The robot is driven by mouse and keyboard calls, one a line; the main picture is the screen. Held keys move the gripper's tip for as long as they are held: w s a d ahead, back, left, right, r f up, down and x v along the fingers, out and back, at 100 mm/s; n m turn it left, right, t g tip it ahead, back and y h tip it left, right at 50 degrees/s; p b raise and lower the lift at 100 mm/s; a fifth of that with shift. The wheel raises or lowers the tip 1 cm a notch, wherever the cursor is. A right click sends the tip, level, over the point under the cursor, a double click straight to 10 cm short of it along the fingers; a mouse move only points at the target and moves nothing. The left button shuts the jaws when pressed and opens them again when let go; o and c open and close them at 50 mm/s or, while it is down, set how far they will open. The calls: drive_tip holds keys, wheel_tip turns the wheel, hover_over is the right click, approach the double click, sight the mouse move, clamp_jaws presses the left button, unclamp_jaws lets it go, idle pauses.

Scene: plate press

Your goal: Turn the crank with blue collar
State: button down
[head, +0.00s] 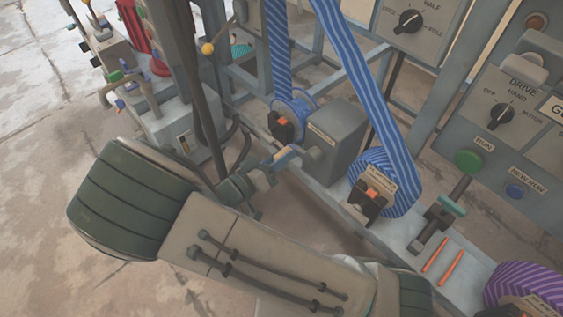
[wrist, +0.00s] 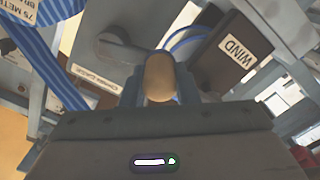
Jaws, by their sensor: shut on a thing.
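The crank (head: 286,155) shows a blue part beside the grey box in the head view. It sits on the left side of that box, and part of it is hidden by my gripper. My gripper (head: 264,172) reaches it from the lower left and is shut on its handle. In the wrist view, the tan rounded handle (wrist: 160,77) stands between the fingers of my gripper (wrist: 160,92). The blue collar itself is not clear in the wrist view.
The grey box (head: 338,138) stands on a pale rail. A blue striped ribbon roll (head: 400,188) is to its right, and a blue-rimmed reel (head: 296,104) is behind. A panel (head: 500,112) with a dial and buttons stands at right. A WIND label (wrist: 238,50) shows in the wrist view.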

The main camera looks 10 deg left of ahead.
drive_tip(key=shift+w+r+m, duration=0.1)
drive_tip(key=shift+r+m, duration=0.25)
drive_tip(key=shift+m, duration=0.35)
drive_tip(key=c, duration=1.1)
unclamp_jaws()
drive_tip(key=shift+a, duration=0.1)
drive_tip(key=p+v, duration=0.4)
drive_tip(key=v, duration=0.9)
drive_tip(key=shift+s+a, duration=0.25)
drive_tip(key=shift+s, duration=0.05)
